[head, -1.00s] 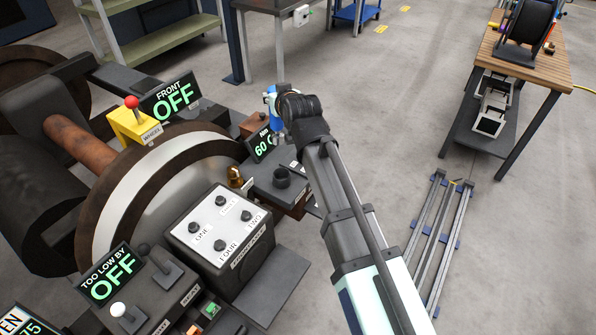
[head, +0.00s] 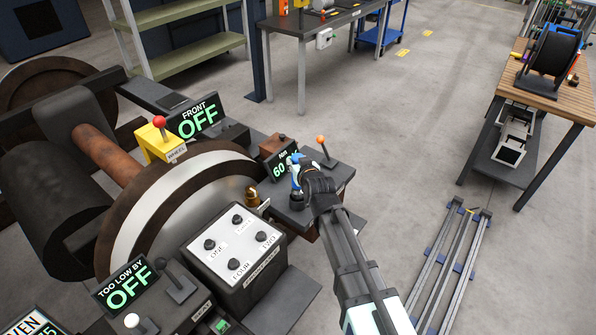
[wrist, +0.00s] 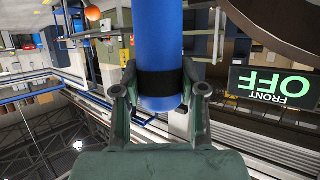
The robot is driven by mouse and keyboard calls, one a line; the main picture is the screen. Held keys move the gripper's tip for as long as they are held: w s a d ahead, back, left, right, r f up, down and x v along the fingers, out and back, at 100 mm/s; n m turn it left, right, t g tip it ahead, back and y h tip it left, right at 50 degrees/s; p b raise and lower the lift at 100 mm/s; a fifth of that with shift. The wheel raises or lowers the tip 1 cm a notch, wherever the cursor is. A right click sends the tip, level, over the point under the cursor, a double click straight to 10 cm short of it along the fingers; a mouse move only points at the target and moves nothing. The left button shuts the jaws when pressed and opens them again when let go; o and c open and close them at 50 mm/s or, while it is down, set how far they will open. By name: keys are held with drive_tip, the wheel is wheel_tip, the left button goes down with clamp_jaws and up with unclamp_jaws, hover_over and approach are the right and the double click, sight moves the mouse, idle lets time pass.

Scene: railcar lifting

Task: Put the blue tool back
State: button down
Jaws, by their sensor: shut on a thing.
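The blue tool (wrist: 160,40) is a smooth blue cylinder with a black band. In the wrist view my gripper (wrist: 160,88) is shut on it at the band, one finger on each side. The tool's far end runs out of that view at the top. In the head view my gripper (head: 298,178) is above the dark control box by the green "60" display, and only a small blue bit of the tool (head: 295,159) shows. I cannot tell whether the tool touches anything.
An orange-knobbed lever (head: 322,148) stands just behind my gripper. The FRONT OFF display (head: 198,117), yellow lever box (head: 158,141) and four-button panel (head: 236,242) are to the left. A grey table (head: 318,22) stands behind, and a wooden workbench (head: 520,78) at right. Open floor lies between.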

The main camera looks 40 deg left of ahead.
drive_tip(key=shift+f+p, duration=0.35)
drive_tip(key=shift+f, duration=1.9)
drive_tip(key=c, duration=0.7)
unclamp_jaws()
drive_tip(key=shift+o, duration=0.2)
drive_tip(key=shift+r, duration=0.1)
